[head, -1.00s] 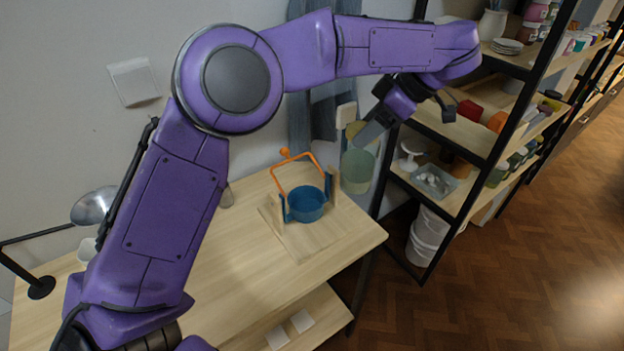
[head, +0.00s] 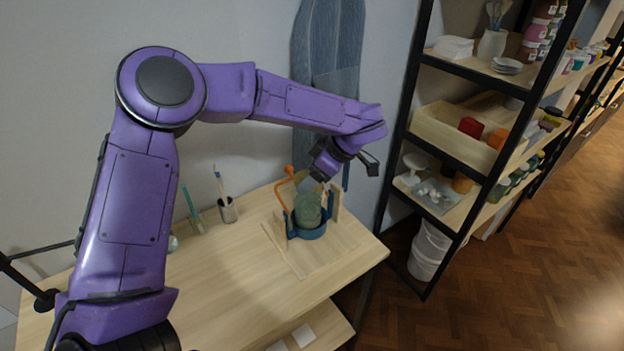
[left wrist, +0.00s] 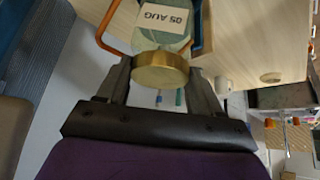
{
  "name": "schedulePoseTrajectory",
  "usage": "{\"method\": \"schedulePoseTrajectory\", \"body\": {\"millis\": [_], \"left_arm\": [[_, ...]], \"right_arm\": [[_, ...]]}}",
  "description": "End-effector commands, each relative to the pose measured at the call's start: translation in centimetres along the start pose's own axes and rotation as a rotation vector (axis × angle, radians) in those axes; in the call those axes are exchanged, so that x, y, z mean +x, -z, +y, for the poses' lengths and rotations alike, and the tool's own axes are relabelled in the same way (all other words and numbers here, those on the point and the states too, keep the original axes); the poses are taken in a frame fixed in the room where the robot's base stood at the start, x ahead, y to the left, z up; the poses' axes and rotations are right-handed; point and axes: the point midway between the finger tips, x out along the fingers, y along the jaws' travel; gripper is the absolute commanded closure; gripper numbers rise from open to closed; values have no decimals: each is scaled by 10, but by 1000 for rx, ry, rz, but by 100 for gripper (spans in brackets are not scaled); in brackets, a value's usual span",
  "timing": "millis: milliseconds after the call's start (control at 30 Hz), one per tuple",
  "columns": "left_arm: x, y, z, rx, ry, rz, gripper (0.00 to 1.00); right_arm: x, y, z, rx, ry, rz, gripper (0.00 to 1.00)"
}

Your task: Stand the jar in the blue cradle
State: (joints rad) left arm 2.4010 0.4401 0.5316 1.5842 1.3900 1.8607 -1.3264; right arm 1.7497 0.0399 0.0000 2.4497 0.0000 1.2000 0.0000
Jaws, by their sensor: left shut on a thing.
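The jar (head: 308,208) is pale green glass with a brass lid (left wrist: 160,72) and a label reading "05 AUG" in the left wrist view. The blue cradle (head: 310,233) stands on a wooden board on the bench, with an orange handle (head: 284,188) swung to the left. My left gripper (head: 309,184) is above the cradle, shut on the jar by its lid. The jar looks about upright, its lower part inside the blue ring. I cannot tell whether its bottom rests there. My right gripper is not in view.
A cup with brushes (head: 228,211) stands on the bench left of the cradle. A black-framed shelf (head: 407,130) with pots and trays rises to the right. A cloth hangs on the wall behind. The front of the bench (head: 225,290) is clear.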

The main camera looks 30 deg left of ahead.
Motion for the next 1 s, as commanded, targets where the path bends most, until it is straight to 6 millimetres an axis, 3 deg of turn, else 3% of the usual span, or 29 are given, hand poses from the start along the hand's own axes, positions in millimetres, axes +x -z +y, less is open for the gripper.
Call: {"method": "schedulePoseTrajectory", "body": {"millis": [133,367,400,467,800,1000], "left_arm": [[11,-7,0,1,1,0,100],[15,-10,0,-1,-1,0,100],[16,-10,0,0,1,0,28],[16,-10,0,0,1,0,9],[12,-11,0,0,-1,0,9],[-27,-12,1,-3,-6,1,9]], "right_arm": [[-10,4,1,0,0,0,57],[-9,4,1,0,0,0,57],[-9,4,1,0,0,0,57],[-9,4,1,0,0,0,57],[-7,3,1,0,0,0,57],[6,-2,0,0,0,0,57]]}}
